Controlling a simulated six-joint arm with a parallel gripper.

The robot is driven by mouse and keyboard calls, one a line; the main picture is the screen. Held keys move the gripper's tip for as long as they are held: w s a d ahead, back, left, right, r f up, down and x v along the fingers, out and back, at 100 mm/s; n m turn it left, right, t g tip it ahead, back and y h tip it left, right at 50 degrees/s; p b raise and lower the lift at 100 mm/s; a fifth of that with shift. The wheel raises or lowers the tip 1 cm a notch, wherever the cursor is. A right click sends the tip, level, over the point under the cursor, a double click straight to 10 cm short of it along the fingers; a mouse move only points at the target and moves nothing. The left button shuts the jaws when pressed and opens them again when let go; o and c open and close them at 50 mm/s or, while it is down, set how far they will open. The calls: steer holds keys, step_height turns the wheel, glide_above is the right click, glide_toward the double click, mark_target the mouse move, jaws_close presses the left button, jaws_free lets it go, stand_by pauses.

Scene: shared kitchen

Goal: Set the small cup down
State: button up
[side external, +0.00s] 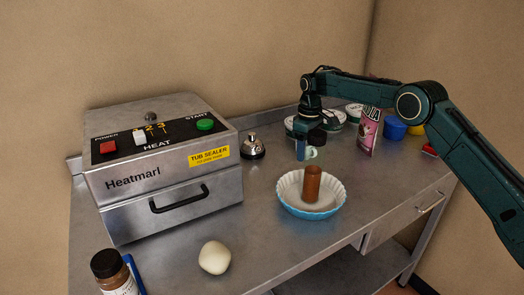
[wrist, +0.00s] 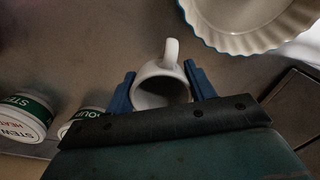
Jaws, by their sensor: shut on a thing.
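The small white cup (wrist: 160,72) is between the blue fingers of my gripper (wrist: 160,80) in the wrist view. Its handle points up in that picture and its dark opening faces the camera. My gripper is shut on the cup. In the side view, my gripper (side external: 304,150) points down behind the bowl, and a small pale part of the cup (side external: 313,153) shows beside the fingers. I cannot tell whether the cup's base touches the table.
A fluted white-and-blue bowl (side external: 288,199) with a brown cylinder (side external: 312,184) stands in front. A bell (side external: 252,148) and the tub sealer (side external: 165,165) are left. Tubs (side external: 333,118), a pink carton (side external: 368,130) and a blue container (side external: 394,128) stand behind and right. A white round object (side external: 214,257) lies in front.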

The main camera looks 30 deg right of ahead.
steer(key=shift+f, duration=2.05)
steer(key=shift+f, duration=0.1)
steer(key=o, duration=1)
step_height(320, 180, up, 11)
steer(key=shift+f, duration=0.1)
steer(key=shift+r, duration=0.75)
